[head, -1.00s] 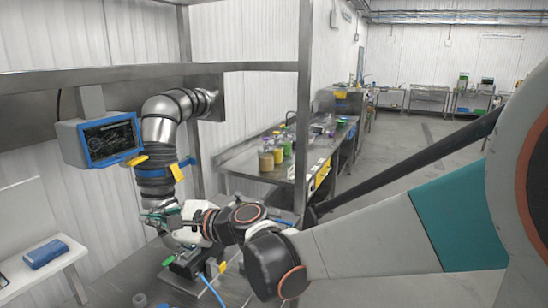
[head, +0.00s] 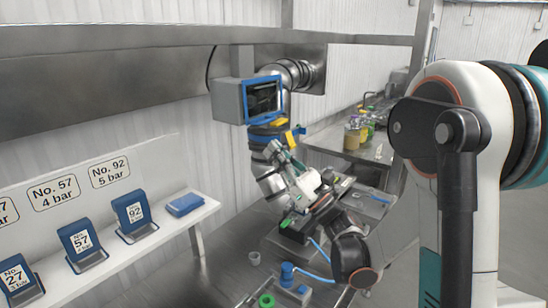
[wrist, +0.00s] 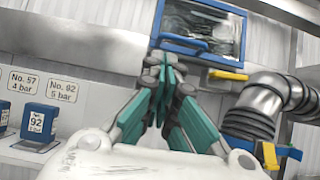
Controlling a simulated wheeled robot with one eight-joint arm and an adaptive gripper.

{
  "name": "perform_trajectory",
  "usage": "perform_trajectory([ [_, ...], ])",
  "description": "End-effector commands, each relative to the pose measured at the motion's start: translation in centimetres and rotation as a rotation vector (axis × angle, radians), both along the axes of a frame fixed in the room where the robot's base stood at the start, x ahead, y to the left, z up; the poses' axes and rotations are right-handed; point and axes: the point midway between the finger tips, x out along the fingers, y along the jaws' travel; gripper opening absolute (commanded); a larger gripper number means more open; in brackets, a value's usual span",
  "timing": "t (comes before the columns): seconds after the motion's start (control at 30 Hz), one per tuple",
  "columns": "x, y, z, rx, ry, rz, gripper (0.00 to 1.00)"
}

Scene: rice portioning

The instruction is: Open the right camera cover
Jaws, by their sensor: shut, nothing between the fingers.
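No part is clearly marked as the right camera cover, so I cannot tell which one it is. A grey box with a blue-framed dark window (head: 263,97) hangs below the shelf; the window also shows in the wrist view (wrist: 203,22). Under its frame are a blue bar (wrist: 184,45) and, to the right, a yellow bar (wrist: 228,75). Contact cannot be told.
A thick metal pipe (wrist: 275,95) with a blue-and-yellow clamp stands right of my gripper. Blue numbered blocks (head: 131,215) stand on a white shelf at left. A steel table (head: 205,275) with a green-capped item lies below. Jars (head: 354,134) stand on the back counter.

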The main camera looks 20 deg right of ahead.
Motion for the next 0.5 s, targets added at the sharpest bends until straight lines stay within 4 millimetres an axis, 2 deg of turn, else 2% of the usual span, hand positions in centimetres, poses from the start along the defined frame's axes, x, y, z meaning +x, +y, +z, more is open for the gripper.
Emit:
perform_trajectory([
  [0.2,2.5,1.9,2.2,-0.001,0.002,0.001,0.00],
  [0.5,4.2,3.1,3.6,-0.001,0.001,0.000,0.00],
])
